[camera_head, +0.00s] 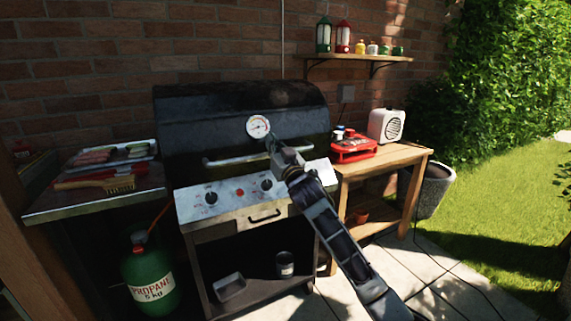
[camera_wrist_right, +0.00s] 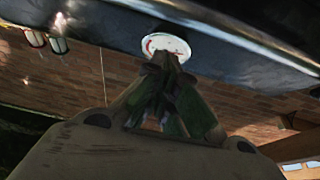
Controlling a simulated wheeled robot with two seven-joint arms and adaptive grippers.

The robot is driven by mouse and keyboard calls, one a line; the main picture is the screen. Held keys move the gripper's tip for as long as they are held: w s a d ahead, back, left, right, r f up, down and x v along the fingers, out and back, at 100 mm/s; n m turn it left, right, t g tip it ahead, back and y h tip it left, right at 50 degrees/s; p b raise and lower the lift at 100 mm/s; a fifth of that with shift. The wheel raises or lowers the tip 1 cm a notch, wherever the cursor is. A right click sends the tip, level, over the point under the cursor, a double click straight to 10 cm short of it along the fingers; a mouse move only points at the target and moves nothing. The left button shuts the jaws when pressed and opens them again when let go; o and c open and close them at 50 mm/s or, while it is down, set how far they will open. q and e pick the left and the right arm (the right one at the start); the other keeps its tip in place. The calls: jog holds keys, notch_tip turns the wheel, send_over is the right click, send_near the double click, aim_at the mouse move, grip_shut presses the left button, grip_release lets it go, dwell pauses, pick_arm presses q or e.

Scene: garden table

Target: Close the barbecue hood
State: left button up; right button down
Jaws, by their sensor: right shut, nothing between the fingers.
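The barbecue hood (camera_head: 215,125) is black and rounded, and it is down over the grill body in the head view. It carries a round white thermometer (camera_head: 257,127) and a pale bar handle (camera_head: 235,159). My right gripper (camera_head: 270,145) is shut and empty, in front of the hood just below the thermometer, near the handle's right part. My left gripper is not in view.
A control panel (camera_head: 238,194) with knobs is below the hood. A side shelf (camera_head: 95,199) with utensils is left, above a green propane bottle (camera_head: 149,276). A wooden table (camera_head: 402,156) with a red case (camera_head: 353,148) and white radio (camera_head: 386,126) stands right.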

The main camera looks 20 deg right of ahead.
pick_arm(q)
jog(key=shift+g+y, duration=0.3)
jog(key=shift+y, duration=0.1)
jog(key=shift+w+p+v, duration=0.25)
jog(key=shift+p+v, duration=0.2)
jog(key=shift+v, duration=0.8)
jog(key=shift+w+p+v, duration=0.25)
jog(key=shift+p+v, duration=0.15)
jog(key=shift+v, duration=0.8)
pick_arm(e)
jog(key=f+v, duration=0.1)
jog(key=v, duration=0.8)
jog(key=shift+s, duration=0.15)
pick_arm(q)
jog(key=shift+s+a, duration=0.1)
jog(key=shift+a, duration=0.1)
pick_arm(e)
jog(key=shift+f, duration=0.15)
